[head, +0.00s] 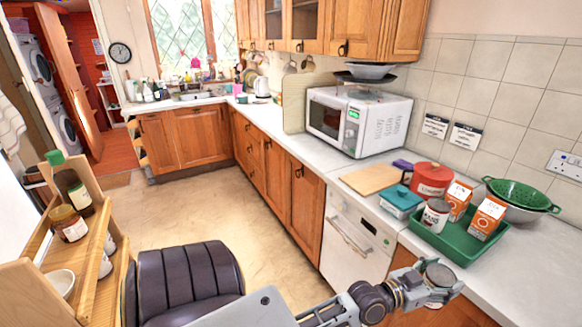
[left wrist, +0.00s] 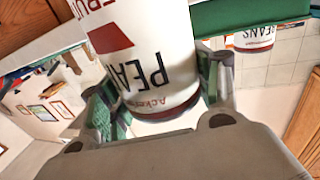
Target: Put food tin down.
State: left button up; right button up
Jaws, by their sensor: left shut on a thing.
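My left gripper (head: 424,287) is shut on a food tin (head: 440,274), seen from above in front of the counter edge, close to the near side of the green tray (head: 460,250). In the left wrist view the tin (left wrist: 150,55) is white with a red patch and dark lettering, upside down in the picture, between the green-padded fingers. Whether the held tin touches anything below is hidden. Another tin (head: 436,216) stands in the tray, and a tin with similar lettering shows in the left wrist view (left wrist: 254,39). My right gripper is not in view.
The tray also holds orange-and-white cartons (head: 487,217). A teal-lidded box (head: 401,200), red pot (head: 431,180), cutting board (head: 371,179) and green colander (head: 520,194) surround it. The white counter (head: 540,260) is bare right of the tray. A microwave (head: 358,120) stands farther back.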

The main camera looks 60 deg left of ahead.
pick_arm(q)
jog(key=s+a+f+n+y, duration=0.2)
jog(key=s+f+y, duration=0.2)
jog(key=s+f, duration=0.3)
jog(key=shift+a+f+n+t, duration=0.15)
jog(key=shift+f+n+t, duration=0.2)
jog(key=shift+f, duration=1.1)
